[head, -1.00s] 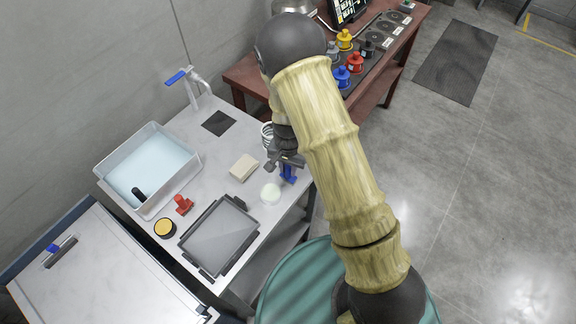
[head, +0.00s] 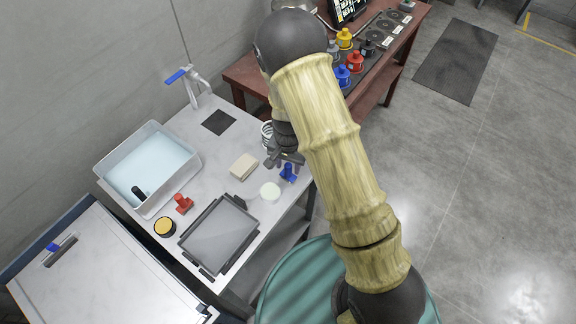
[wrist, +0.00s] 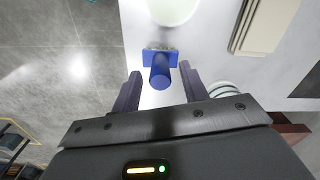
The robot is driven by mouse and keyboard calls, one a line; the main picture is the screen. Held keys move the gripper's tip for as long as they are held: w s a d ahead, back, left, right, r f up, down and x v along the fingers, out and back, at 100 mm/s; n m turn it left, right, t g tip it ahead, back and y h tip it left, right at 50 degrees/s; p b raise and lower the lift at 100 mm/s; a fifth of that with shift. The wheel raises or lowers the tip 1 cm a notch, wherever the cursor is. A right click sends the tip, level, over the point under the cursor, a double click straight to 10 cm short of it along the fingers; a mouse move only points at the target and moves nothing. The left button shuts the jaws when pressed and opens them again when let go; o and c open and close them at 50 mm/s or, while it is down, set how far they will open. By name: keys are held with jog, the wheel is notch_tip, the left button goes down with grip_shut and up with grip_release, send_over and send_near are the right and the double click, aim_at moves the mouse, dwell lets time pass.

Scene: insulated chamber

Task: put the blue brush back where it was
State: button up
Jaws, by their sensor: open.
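The blue brush (head: 288,172) stands on the light table near its right edge, just right of a pale round disc. In the wrist view the blue brush (wrist: 160,70) shows its round handle pointing at the camera and its wider head beyond. My gripper (head: 287,159) is above and just behind the brush. In the wrist view my gripper (wrist: 159,80) is open, with its two fingers on either side of the handle and gaps between. No contact shows.
The pale disc (head: 270,191), a beige block (head: 243,167), a red brush (head: 183,204), a yellow-topped round tin (head: 165,228) and a black-framed tray (head: 190,246) are on the table. A basin of liquid (head: 110,180) stands at left. White coiled rings (head: 266,130) are behind my gripper.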

notch_tip(320, 180, up, 11)
jog(key=b, duration=0.1)
dwell(0.3)
jog(key=shift+a, duration=0.1)
jog(key=shift+s+r, duration=0.1)
jog(key=shift+s, duration=0.05)
jog(key=shift+w, duration=0.2)
jog(key=s+d+r+n+t, duration=0.2)
jog(key=s+d+r+n, duration=0.2)
jog(key=s+d+r, duration=0.5)
jog(key=s+d, duration=0.3)
jog(key=d, duration=0.1)
jog(key=shift+s+d+r+n+t, duration=0.3)
jog(key=shift+d+r, duration=0.05)
jog(key=shift+d, duration=0.05)
